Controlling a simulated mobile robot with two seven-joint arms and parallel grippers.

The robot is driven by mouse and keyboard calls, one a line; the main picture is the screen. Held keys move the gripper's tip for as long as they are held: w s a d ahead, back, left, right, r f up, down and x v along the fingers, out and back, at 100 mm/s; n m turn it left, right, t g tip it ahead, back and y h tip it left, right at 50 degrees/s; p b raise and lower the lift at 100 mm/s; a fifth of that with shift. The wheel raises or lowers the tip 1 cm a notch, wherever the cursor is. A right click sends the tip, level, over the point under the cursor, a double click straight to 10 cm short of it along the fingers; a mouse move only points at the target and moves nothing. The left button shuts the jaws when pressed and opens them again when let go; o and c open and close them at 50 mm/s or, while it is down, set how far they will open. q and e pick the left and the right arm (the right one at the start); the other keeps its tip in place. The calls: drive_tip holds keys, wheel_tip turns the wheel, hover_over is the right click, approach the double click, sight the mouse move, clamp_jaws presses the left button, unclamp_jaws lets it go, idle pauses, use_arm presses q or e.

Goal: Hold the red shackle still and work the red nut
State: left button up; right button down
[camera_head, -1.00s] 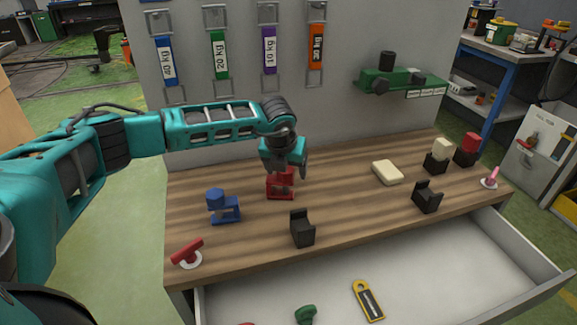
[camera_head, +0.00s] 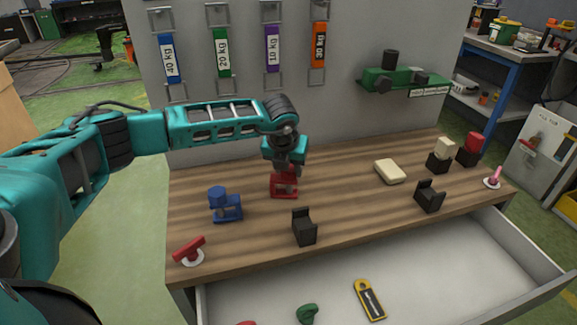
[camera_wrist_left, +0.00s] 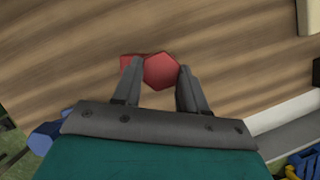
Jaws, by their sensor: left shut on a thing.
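The red shackle (camera_head: 284,191) stands on the wooden bench top, left of the middle. My left gripper (camera_head: 288,173) reaches down onto its top from above. In the left wrist view the red nut (camera_wrist_left: 160,71), a six-sided piece, sits between the two fingertips (camera_wrist_left: 157,78), and the gripper is shut on it. Part of the red shackle (camera_wrist_left: 131,63) shows beside it to the left; the rest is hidden under the nut and fingers. No gripper holds the shackle in these views. My right gripper is out of view.
A blue shackle (camera_head: 225,206) stands close to the left. A black cradle (camera_head: 304,229) is in front, another (camera_head: 429,196) to the right. A cream block (camera_head: 390,171) lies right of centre. The drawer (camera_head: 430,265) is open below. A wall panel (camera_head: 220,110) rises behind.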

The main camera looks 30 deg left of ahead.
use_arm(q)
drive_tip(key=n, duration=0.2)
drive_tip(key=n+y, duration=0.1)
drive_tip(key=shift+w+d+g+b, duration=0.1)
drive_tip(key=shift+d+g+b, duration=0.15)
drive_tip(key=shift+g+b, duration=0.1)
drive_tip(key=shift+n+g+y, duration=0.35)
drive_tip(key=shift+n+y, duration=0.15)
drive_tip(key=shift+n, duration=1)
drive_tip(key=shift+w+n+b, duration=0.1)
drive_tip(key=shift+n+b, duration=0.25)
drive_tip(key=shift+n, duration=0.25)
drive_tip(key=n+g, duration=0.1)
drive_tip(key=n, duration=0.2)
drive_tip(key=shift+w+d+y, duration=0.1)
drive_tip(key=shift+w+y, duration=0.05)
drive_tip(key=shift+y, duration=0.25)
drive_tip(key=shift+n+g+b, duration=0.3)
drive_tip(key=shift+n+g, duration=0.2)
drive_tip(key=shift+n, duration=0.4)
